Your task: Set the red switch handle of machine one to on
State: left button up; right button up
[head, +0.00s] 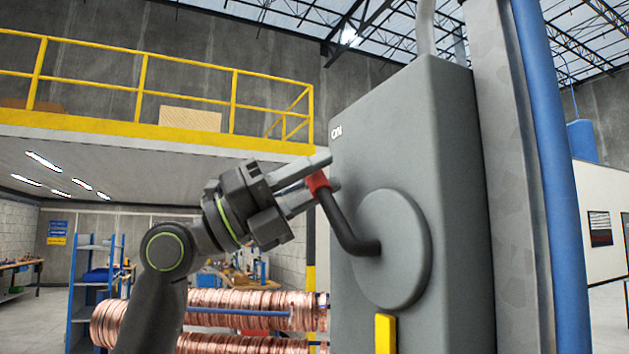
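The grey switch box (455,210) fills the right middle of the head view, with a round grey disc (405,250) on its face. A black bent lever (350,235) comes out of the disc and ends in a red handle (318,183). The lever points up and left, with the handle below the white "ON" mark (336,132). My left gripper (322,174) reaches in from the left, its two fingers on either side of the red handle and apparently closed on it. My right gripper is not in view.
A yellow block (385,334) sits low on the box front. A blue pipe (553,180) and a grey column stand right of the box. Copper coils (250,302) and a blue shelf (92,290) are behind my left arm. A yellow railing (150,75) runs above.

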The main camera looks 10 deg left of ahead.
pick_arm(q)
jog(key=shift+o, duration=1)
jog(key=shift+f, duration=0.1)
jog(key=shift+a+f, duration=0.2)
jog(key=b+v, duration=0.8)
jog(key=v, duration=0.8)
jog(key=shift+s+a, duration=0.2)
jog(key=shift+a, duration=0.2)
